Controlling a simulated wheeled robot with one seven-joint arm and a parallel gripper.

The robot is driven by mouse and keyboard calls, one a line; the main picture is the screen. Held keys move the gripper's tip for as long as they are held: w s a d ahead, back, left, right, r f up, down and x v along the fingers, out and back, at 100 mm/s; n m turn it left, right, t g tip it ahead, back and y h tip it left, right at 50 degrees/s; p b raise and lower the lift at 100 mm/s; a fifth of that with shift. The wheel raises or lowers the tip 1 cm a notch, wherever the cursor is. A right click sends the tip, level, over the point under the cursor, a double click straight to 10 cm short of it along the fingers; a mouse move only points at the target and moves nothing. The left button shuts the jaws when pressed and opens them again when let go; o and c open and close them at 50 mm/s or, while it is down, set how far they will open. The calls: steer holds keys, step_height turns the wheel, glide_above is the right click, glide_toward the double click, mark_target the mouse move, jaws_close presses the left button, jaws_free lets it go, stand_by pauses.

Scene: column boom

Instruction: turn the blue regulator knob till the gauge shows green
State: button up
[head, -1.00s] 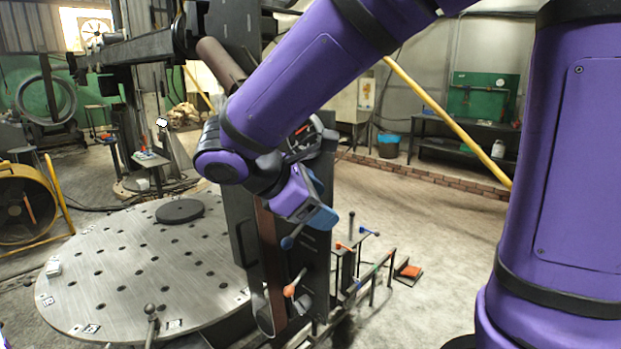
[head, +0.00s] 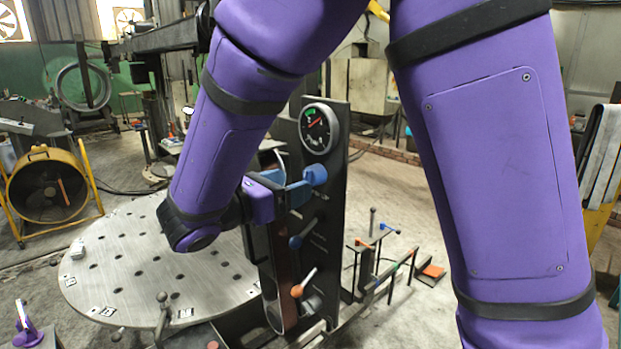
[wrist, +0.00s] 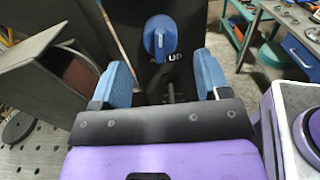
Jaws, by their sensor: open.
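The blue regulator knob (head: 315,175) is on the dark upright panel (head: 333,220), below the round gauge (head: 319,128). The gauge has a green patch at its upper left and a red needle; I cannot tell exactly where the needle ends. My gripper (head: 291,190) is in front of the panel at about knob height. In the wrist view the knob (wrist: 160,38) lies ahead, roughly centred between and just beyond the two blue fingertips (wrist: 160,62). The fingers are apart with nothing held between them. The knob's pointer ridge looks close to vertical.
A round perforated table (head: 150,270) stands to the left. A low rack with small levers (head: 375,262) is to the right. A yellow fan (head: 48,190) stands far left.

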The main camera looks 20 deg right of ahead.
mark_target(310, 178)
steer(key=shift+x, duration=2.8)
steer(key=c, duration=0.9)
